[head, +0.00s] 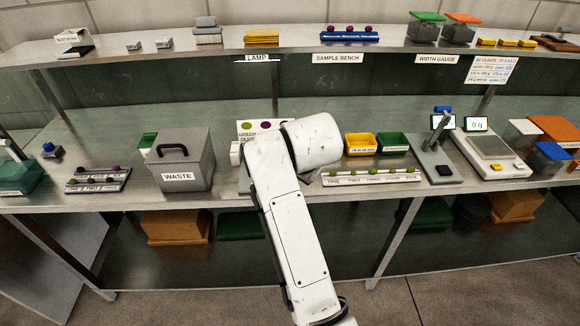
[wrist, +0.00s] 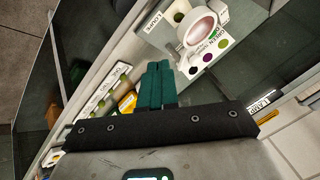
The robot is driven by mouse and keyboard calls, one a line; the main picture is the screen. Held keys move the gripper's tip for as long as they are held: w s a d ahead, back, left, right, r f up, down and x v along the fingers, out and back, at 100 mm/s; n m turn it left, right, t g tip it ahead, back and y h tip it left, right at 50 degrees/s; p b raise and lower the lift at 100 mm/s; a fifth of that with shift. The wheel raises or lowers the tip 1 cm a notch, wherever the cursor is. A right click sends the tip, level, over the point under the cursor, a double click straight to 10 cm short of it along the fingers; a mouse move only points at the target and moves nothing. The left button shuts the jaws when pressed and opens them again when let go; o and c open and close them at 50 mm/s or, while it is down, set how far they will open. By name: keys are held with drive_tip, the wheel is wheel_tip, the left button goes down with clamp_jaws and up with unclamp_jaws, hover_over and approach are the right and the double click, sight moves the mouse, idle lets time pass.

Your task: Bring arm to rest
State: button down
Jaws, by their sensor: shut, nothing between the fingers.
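My white arm (head: 290,215) reaches up from the bottom of the head view and bends over the middle of the bench. In that view my gripper is hidden behind the arm's upper link. In the wrist view my gripper (wrist: 157,82) shows two dark green fingers pressed together. It is shut and empty. The fingers point toward a card with coloured dots (wrist: 201,42) and a round lens-like piece. I cannot tell the exact gap between the fingertips and these things.
A grey WASTE bin (head: 180,160) stands left of my arm. Right of it are a labelled sample strip (head: 372,177), a yellow bin (head: 360,144), a green bin (head: 392,142), a gauge stand (head: 436,160) and a scale (head: 492,150). An upper shelf (head: 290,46) runs behind.

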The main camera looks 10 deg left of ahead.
drive_tip(key=s+d+f+g+h, duration=0.1)
drive_tip(key=s+d+f, duration=0.45)
drive_tip(key=d, duration=0.25)
drive_tip(key=s+d+f+n+g+h, duration=0.1)
drive_tip(key=s+d+f, duration=0.3)
drive_tip(key=d+f, duration=0.3)
drive_tip(key=s+d+f+h, duration=0.1)
drive_tip(key=s+d+f, duration=0.4)
drive_tip(key=d, duration=0.4)
drive_tip(key=s+d+f+g, duration=0.1)
drive_tip(key=s+d, duration=0.3)
drive_tip(key=s, duration=0.4)
drive_tip(key=s+d+f+n+g, duration=0.1)
drive_tip(key=s+d, duration=0.4)
drive_tip(key=s, duration=0.4)
drive_tip(key=s+d+f+n+g, duration=0.1)
drive_tip(key=s+d, duration=0.3)
drive_tip(key=s, duration=0.5)
drive_tip(key=shift+d+f+g+h, duration=0.3)
drive_tip(key=shift+d+f, duration=0.05)
